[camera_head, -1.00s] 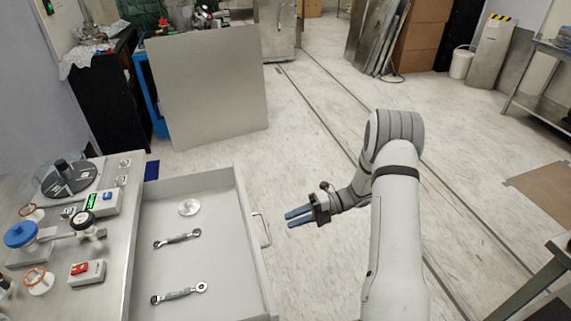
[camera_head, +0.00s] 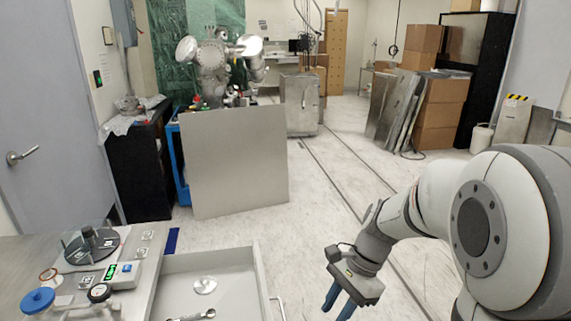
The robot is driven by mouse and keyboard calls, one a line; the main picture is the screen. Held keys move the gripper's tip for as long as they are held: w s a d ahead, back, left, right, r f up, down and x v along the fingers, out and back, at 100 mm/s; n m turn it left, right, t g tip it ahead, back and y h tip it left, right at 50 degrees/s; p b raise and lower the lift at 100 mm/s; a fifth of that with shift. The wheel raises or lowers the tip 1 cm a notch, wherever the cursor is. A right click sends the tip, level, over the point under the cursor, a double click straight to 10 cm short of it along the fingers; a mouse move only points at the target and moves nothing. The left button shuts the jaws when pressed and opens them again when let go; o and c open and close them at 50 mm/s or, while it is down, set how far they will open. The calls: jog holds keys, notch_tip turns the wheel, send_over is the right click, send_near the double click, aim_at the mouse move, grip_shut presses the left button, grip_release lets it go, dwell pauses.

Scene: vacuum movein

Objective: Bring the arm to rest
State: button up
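My gripper (camera_head: 338,303) hangs from my bent arm (camera_head: 420,215) at the lower right, with its two blue fingers pointing down. The fingers stand apart with a gap between them, and I see nothing held. The fingertips are close to the bottom edge of the picture. The gripper is over the floor side, to the right of the open drawer (camera_head: 257,275) and its handle.
The open drawer holds a clear round disc (camera_head: 204,285) and a wrench (camera_head: 195,316), partly cut off. A bench (camera_head: 150,275) with valves and gauges stands at the left. A grey panel (camera_head: 235,160) stands behind the drawer. Floor (camera_head: 320,215) beyond my arm is clear.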

jog(key=s+d+r+n+t+h+p, duration=0.1)
jog(key=s+d+r+n+t+h, duration=0.3)
jog(key=s+n, duration=0.4)
notch_tip(320, 180, up, 2)
jog(key=n+t, duration=0.1)
jog(key=n, duration=0.3)
jog(key=shift+s+d+r+n+h, duration=0.2)
jog(key=shift+s+d+n+h, duration=0.1)
jog(key=shift+d+h, duration=0.1)
jog(key=shift+a, duration=0.1)
